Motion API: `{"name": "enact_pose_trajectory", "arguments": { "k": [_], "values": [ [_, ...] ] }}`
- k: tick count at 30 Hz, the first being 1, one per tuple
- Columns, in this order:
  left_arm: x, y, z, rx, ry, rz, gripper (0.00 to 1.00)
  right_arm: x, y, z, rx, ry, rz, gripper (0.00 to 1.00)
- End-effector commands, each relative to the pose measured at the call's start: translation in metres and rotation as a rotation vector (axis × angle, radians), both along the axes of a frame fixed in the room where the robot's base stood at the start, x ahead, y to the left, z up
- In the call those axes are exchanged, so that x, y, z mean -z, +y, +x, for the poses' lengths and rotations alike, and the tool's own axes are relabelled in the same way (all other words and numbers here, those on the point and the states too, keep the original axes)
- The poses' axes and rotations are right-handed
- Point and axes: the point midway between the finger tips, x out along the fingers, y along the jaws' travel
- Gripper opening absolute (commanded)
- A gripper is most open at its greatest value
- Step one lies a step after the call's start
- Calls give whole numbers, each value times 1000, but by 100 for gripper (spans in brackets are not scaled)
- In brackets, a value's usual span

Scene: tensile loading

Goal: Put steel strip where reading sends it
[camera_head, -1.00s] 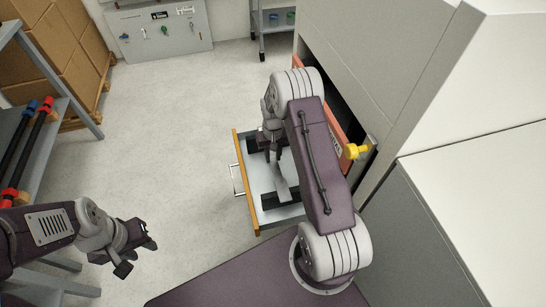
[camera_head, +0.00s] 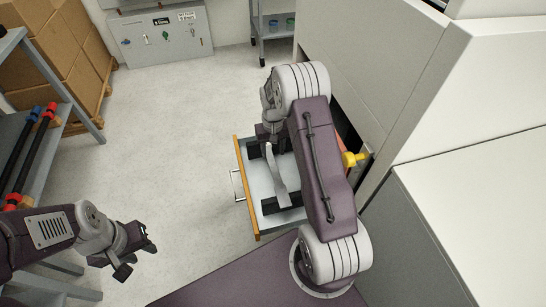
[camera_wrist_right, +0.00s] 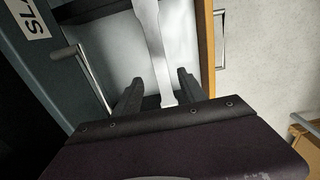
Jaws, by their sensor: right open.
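The steel strip (camera_head: 277,178) is a pale, flat bar with wider ends, at an open drawer (camera_head: 238,165) with an orange front. In the right wrist view the strip (camera_wrist_right: 150,35) runs down between my right gripper's (camera_wrist_right: 160,88) two dark fingers, with gaps on both sides. The right gripper is open; its wrist is above the drawer in the head view. I cannot tell whether the strip rests on the drawer's dark supports (camera_head: 272,208). My left gripper (camera_head: 137,245) is open and empty over the floor at lower left.
In the wrist view a dark panel (camera_wrist_right: 35,70) carries a partly cut-off label and a handle. Shelving (camera_head: 40,150) stands at left. The middle floor (camera_head: 180,130) is clear.

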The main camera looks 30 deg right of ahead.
Motion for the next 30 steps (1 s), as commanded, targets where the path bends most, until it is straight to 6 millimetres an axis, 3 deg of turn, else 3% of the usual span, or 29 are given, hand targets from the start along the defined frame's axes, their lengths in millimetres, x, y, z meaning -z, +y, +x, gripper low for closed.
{"name": "enact_pose_trajectory", "arguments": {
  "k": [1,6,13,15,17,22,24,27,30],
  "values": [
    [-7,0,0,0,0,0,36,-17,0,1,0,-3,-1,49],
    [-13,0,0,0,0,0,36,-44,0,0,0,-2,0,49],
    [-14,0,0,0,0,0,36,-52,1,-1,-2,0,0,49],
    [-14,0,0,0,0,0,36,-59,11,-8,-16,-7,0,49],
    [-14,0,0,0,0,0,36,-73,29,-25,-44,-22,0,49],
    [-14,0,0,0,0,0,36,-103,85,-108,-144,-73,3,49],
    [-14,0,0,0,0,0,36,-106,98,-140,-175,-89,4,49],
    [-14,0,0,0,0,0,36,-107,108,-172,-204,-103,6,49],
    [-14,0,0,0,0,0,36,-106,110,-184,-214,-108,7,49]
  ]
}}
